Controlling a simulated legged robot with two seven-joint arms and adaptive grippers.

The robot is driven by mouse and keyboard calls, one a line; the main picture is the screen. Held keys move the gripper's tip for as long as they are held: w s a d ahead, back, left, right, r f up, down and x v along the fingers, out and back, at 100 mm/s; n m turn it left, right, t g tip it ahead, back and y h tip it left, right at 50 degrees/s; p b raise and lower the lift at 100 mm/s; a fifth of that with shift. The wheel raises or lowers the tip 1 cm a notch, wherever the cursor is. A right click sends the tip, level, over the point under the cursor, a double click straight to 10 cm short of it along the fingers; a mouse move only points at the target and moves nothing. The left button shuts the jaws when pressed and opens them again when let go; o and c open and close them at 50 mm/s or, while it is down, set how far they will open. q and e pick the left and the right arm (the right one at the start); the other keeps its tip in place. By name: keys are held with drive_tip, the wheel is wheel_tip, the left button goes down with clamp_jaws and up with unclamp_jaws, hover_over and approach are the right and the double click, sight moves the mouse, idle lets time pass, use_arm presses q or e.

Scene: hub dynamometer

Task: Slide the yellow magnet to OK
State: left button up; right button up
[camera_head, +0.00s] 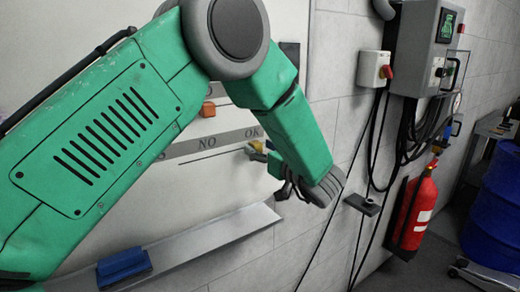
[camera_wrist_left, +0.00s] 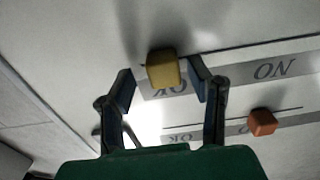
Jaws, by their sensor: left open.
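The yellow magnet (camera_wrist_left: 163,68) is a small block on the whiteboard. In the wrist view it appears between and slightly beyond my left gripper's two fingertips (camera_wrist_left: 161,84). The fingers stand apart on either side of it. It overlaps the edge of a grey strip (camera_wrist_left: 225,74), right by the printed OK, which appears upside down there. In the head view the magnet (camera_head: 257,146) shows just below the OK (camera_head: 252,132), partly hidden by my left arm. My left gripper's fingers are mostly hidden there. My right gripper is not in view.
An orange magnet (camera_head: 208,108) sits on another strip higher on the board. A blue eraser (camera_head: 123,266) lies on the board's bottom ledge (camera_head: 205,238). To the right are a control box (camera_head: 425,48), cables, a red extinguisher (camera_head: 414,212) and a blue drum (camera_head: 497,205).

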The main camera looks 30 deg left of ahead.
use_arm(q)
drive_tip(key=v, duration=1.1)
drive_tip(key=shift+d+f, duration=0.2)
